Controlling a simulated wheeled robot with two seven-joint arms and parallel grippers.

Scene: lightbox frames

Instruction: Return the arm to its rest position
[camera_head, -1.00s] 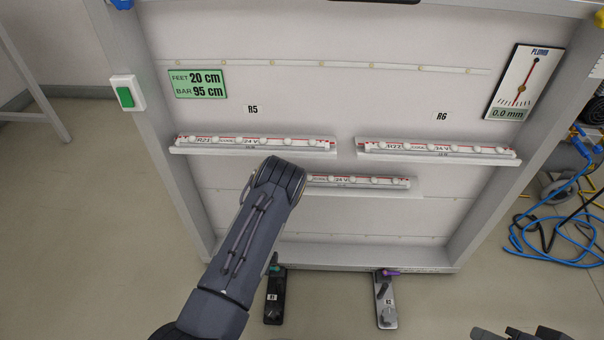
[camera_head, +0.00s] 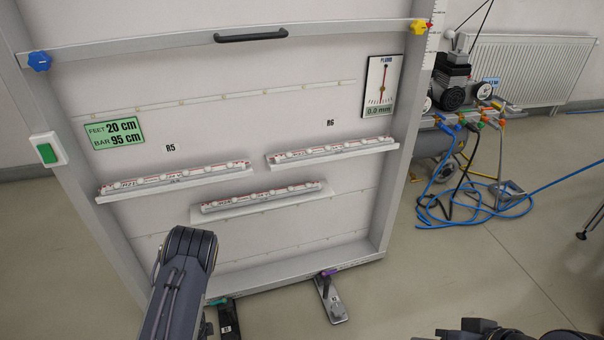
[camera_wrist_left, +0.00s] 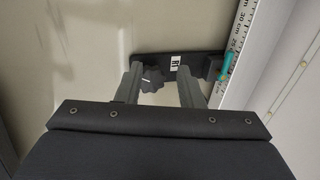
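My left arm (camera_head: 180,275) rises from the bottom of the head view, in front of the lower left of the lightbox frame (camera_head: 300,262); its gripper is hidden there. In the left wrist view my left gripper (camera_wrist_left: 158,80) has its two fingers apart. A black knob (camera_wrist_left: 152,80) of the foot marked R1 (camera_wrist_left: 178,68) shows between and beyond them; nothing is visibly held. That dark foot, with a green lever, also shows in the head view (camera_head: 228,318). Dark parts of my right arm (camera_head: 480,331) show at the bottom right edge; its gripper is out of view.
Three light bars (camera_head: 262,195) sit on ledges on the panel. A lighter foot with a purple lever (camera_head: 330,299) stands on the floor. A compressor (camera_head: 450,95) with blue hoses (camera_head: 470,215) stands at the right. The floor between frame and hoses is clear.

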